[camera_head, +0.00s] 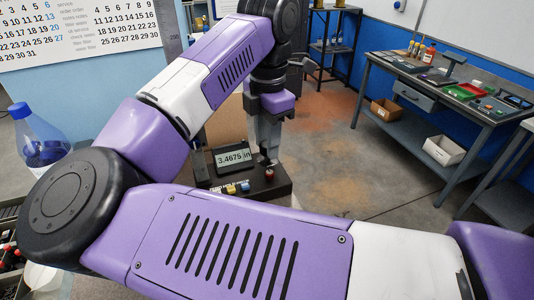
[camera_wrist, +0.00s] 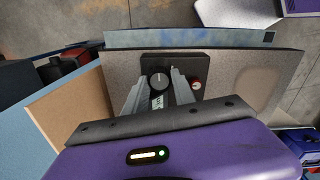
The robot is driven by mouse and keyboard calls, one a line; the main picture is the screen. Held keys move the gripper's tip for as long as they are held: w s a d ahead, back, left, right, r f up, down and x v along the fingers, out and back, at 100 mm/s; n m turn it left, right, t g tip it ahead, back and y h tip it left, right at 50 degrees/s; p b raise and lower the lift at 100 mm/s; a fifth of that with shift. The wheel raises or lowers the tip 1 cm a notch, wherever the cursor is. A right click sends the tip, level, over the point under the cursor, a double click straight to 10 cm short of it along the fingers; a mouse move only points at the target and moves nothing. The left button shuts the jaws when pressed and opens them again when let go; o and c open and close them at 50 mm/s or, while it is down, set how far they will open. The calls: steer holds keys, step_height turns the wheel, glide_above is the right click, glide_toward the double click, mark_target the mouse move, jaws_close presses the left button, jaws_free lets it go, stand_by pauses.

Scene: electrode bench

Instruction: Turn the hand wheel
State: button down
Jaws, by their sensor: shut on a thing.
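The hand wheel is a round black knob with a pale mark (camera_wrist: 159,82) on a dark base, seen near the middle of the wrist view. My gripper (camera_wrist: 160,76) reaches down over it, with one grey finger on each side, shut on the hand wheel. In the head view my gripper (camera_head: 266,154) points down at the dark instrument block (camera_head: 284,186), and the fingers and my arm hide most of the wheel there. Beside it a digital display (camera_head: 234,156) reads 3.4675 in.
A blue-capped bottle (camera_head: 38,137) stands at left. A tool bench (camera_head: 455,100) stands far right.

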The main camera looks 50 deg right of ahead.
steer(key=m+b, duration=0.3)
steer(key=shift+f, duration=0.25)
steer(key=m+b, duration=0.3)
steer(key=shift+r+m, duration=0.1)
steer(key=shift+m, duration=0.2)
steer(key=m+b, duration=0.2)
steer(key=m, duration=0.1)
steer(key=shift+w+r, duration=0.1)
steer(key=m, duration=0.4)
steer(key=shift+d+r+b, duration=0.1)
steer(key=shift+b, duration=0.3)
steer(key=m, duration=0.6)
steer(key=shift+m, duration=0.3)
steer(key=m, duration=0.5)
steer(key=shift+d+b, duration=0.1)
steer(key=shift+b, duration=0.2)
steer(key=shift+m, duration=0.3)
